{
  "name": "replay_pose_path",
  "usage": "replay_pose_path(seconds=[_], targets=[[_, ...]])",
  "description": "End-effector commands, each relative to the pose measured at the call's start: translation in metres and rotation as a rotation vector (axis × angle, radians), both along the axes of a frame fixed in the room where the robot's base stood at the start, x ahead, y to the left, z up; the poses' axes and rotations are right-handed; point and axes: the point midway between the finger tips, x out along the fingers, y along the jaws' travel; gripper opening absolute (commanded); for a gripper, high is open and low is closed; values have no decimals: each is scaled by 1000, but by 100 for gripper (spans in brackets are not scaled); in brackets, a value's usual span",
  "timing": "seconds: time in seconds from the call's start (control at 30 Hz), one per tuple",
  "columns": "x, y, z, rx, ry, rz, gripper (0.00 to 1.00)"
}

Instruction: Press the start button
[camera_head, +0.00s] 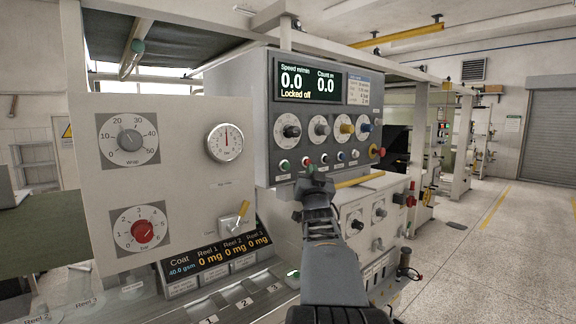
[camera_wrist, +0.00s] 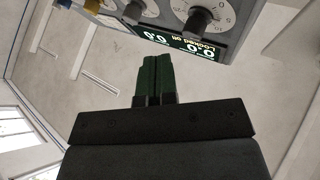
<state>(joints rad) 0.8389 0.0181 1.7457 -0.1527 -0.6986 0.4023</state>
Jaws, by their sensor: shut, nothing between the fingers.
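The grey control panel (camera_head: 262,119) carries a row of small buttons under its dials. A green button (camera_head: 284,165), the likely start button, is at the left end of that row, with no readable label. A red button (camera_head: 308,161) is to its right. My gripper (camera_head: 312,171) is in front of the panel's lower edge, just right of and slightly below the green button. Whether it touches the panel cannot be told. In the wrist view my gripper's dark green fingers (camera_wrist: 153,78) are together and empty; the button row is not visible there.
The display (camera_head: 310,83) reads 0.0 speed, 0.0 count and "Locked off"; it also shows upside down in the wrist view (camera_wrist: 178,45). A light panel with dials (camera_head: 171,180) stands left. A red knob (camera_head: 376,151) is on the right. Open floor (camera_head: 500,250) lies right.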

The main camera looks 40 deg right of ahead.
Motion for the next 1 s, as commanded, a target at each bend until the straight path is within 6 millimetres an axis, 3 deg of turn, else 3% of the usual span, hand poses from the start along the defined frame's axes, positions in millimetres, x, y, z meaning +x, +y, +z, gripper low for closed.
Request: replay_pose_path(seconds=[0.5, 1.0], targets=[[58, -4, 0, 2, 1, 1, 0], [69, -5, 0, 0, 0, -1, 0]])
